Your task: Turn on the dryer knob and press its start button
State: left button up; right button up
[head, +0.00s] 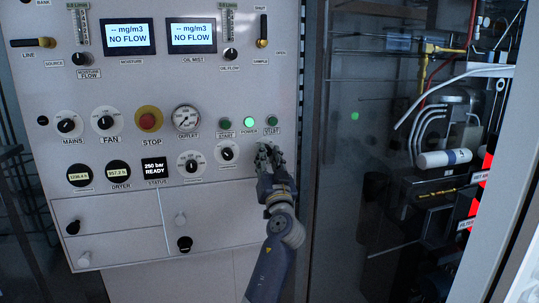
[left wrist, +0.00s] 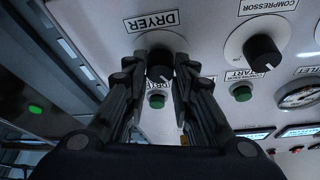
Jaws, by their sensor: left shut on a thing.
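My left gripper (head: 267,157) reaches up to the right part of the panel in the head view. In the left wrist view, which is upside down, its two fingers (left wrist: 158,88) stand on both sides of the black dryer knob (left wrist: 160,66), shut on it. The DRYER label (left wrist: 151,21) shows beyond the knob. The dryer's green start button (left wrist: 157,101) shows between the fingers, and in the head view it sits just above the gripper (head: 271,120). The gripper hides the dryer knob in the head view. My right gripper is not in view.
The compressor knob (head: 227,153) and its green start button (head: 224,124) are close by on the left. A lit green power lamp (head: 249,122) sits between the start buttons. A red stop button (head: 148,120) and the outlet gauge (head: 186,118) are farther left. Glass-fronted pipework is at right.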

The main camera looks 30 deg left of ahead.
pick_arm(q)
jog(key=m+h+p, duration=0.1)
jog(key=m+p, duration=0.3)
jog(key=m+h+p, duration=0.2)
jog(key=m+p, duration=0.2)
jog(key=r+m+t+h+p, duration=0.1)
jog(key=m+h+p, duration=0.1)
jog(key=m+p, duration=0.2)
jog(key=shift+s+a, duration=0.25)
jog(key=shift+m+g+h+p, duration=0.3)
jog(key=shift+m+h+p, duration=0.2)
jog(key=shift+m, duration=0.95)
jog(key=shift+m+g+h+p, duration=0.35)
jog(key=shift+m+h, duration=0.15)
jog(key=shift+m, duration=0.95)
jog(key=o, duration=1.1)
jog(key=shift+s, duration=0.1)
jog(key=shift+c, duration=0.2)
jog(key=shift+d, duration=0.1)
jog(key=v, duration=1.2)
jog(key=shift+s+d, duration=0.3)
